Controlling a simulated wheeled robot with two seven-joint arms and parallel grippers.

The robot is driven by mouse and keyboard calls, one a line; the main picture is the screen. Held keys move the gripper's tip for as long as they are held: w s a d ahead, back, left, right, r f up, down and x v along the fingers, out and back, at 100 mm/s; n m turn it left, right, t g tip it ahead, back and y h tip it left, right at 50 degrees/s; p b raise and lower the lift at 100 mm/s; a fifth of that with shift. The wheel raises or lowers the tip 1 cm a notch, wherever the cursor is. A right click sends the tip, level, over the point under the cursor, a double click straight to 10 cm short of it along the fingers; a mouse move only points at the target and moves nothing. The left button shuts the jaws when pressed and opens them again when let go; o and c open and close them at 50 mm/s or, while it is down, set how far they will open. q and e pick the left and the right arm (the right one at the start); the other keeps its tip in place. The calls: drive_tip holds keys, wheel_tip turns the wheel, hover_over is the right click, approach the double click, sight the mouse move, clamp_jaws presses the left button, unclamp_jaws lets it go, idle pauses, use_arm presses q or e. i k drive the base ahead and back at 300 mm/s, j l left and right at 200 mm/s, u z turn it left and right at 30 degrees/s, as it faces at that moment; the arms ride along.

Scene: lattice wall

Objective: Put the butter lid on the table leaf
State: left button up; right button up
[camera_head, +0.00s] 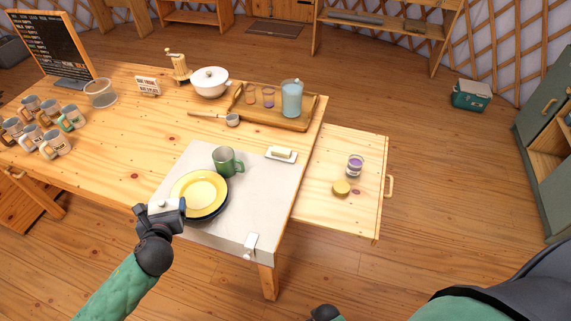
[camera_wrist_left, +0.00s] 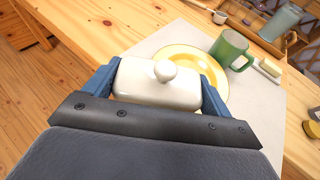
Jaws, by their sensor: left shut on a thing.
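The butter lid (camera_wrist_left: 160,84) is white with a round knob on top. My left gripper (camera_wrist_left: 160,88) is shut on it, with a blue finger on each side. In the head view my left gripper (camera_head: 168,210) is near the front left corner of the pale cloth, left of the yellow plate, and mostly hides the lid. The table leaf (camera_head: 325,208) is the light wooden panel on the right side of the table. The butter (camera_head: 282,152) lies uncovered on a small white dish (camera_head: 273,156) near the cloth's right edge.
On the leaf stand a purple-filled glass (camera_head: 355,166) and a small yellow round item (camera_head: 341,188); its left and front parts are clear. A yellow plate (camera_head: 198,190) and green mug (camera_head: 227,161) are on the cloth (camera_head: 262,195). A tray (camera_head: 262,117) is behind.

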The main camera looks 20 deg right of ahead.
sight(358, 145)
drive_tip(key=l+u, duration=0.25)
drive_tip(key=l, duration=0.25)
drive_tip(key=l+u, duration=0.25)
drive_tip(key=l, duration=0.25)
drive_tip(key=l+u, duration=0.25)
drive_tip(key=l, duration=0.2)
drive_tip(key=k+l+u, duration=0.2)
drive_tip(key=l, duration=0.3)
drive_tip(key=k+l+u, duration=0.1)
drive_tip(key=l+u, duration=0.15)
drive_tip(key=l, duration=0.2)
